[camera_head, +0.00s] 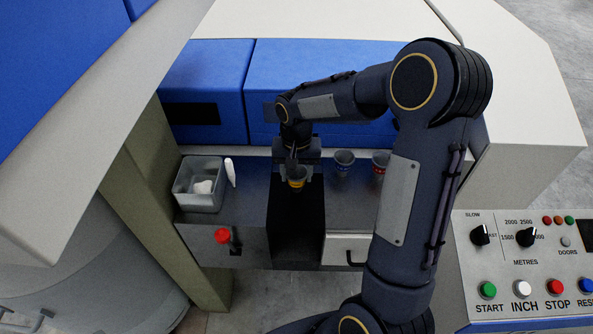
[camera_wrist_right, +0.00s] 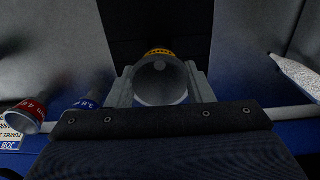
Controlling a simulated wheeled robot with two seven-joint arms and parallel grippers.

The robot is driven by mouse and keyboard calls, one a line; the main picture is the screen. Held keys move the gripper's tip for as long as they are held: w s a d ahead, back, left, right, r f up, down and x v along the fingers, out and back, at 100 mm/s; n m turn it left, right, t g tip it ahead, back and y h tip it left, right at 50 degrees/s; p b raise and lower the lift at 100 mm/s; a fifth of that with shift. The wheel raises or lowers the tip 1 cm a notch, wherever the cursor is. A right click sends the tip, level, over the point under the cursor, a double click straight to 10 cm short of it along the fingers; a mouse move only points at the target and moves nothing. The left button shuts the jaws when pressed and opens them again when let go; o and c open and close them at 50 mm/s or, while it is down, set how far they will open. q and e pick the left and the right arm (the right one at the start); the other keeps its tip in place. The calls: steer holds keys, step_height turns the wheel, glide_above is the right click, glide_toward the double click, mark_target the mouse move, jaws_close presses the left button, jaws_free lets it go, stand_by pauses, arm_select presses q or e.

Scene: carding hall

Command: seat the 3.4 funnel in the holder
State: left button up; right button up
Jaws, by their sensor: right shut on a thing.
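The yellow-banded funnel (camera_head: 297,182) is between the fingers of my right gripper (camera_head: 298,170), which is shut on it. It is above the dark gap in the metal worktop. In the right wrist view the funnel (camera_wrist_right: 160,82) shows its wide clear mouth towards the camera, with the yellow band behind; its printed size is not readable. A blue-banded funnel (camera_head: 344,162) and a red-banded funnel (camera_head: 380,162) stand on the worktop to the right. I cannot make out the holder; the gripper and dark gap hide that area. My left gripper is not in view.
A grey bin (camera_head: 199,198) with white stuff inside stands on the left of the worktop (camera_head: 248,187), beside a white bottle-like thing (camera_head: 230,172). A red-knobbed lever (camera_head: 222,236) sticks out in front. Blue covers (camera_head: 205,85) rise behind. A control panel (camera_head: 520,275) is at the right.

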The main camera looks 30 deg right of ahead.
steer(key=shift+f+b, duration=1.75)
steer(key=shift+f, duration=0.6)
steer(key=o, duration=1.1)
step_height(320, 180, up, 7)
steer(key=shift+f, duration=0.1)
steer(key=shift+s+r, duration=0.1)
steer(key=shift+r, duration=0.5)
steer(key=s+a+r+n+t+y, duration=0.1)
steer(key=s+a+t, duration=0.1)
steer(key=s, duration=0.5)
steer(key=s+a+r+n+t+y, duration=0.1)
steer(key=s+a+n, duration=0.1)
steer(key=s, duration=0.5)
steer(key=s+a+r+n+t+y, duration=0.1)
steer(key=s+a+t, duration=0.1)
steer(key=s, duration=0.6)
steer(key=shift+a+r+n+t+y, duration=0.3)
steer(key=shift+a+n+y, duration=0.1)
steer(key=shift+a, duration=0.25)
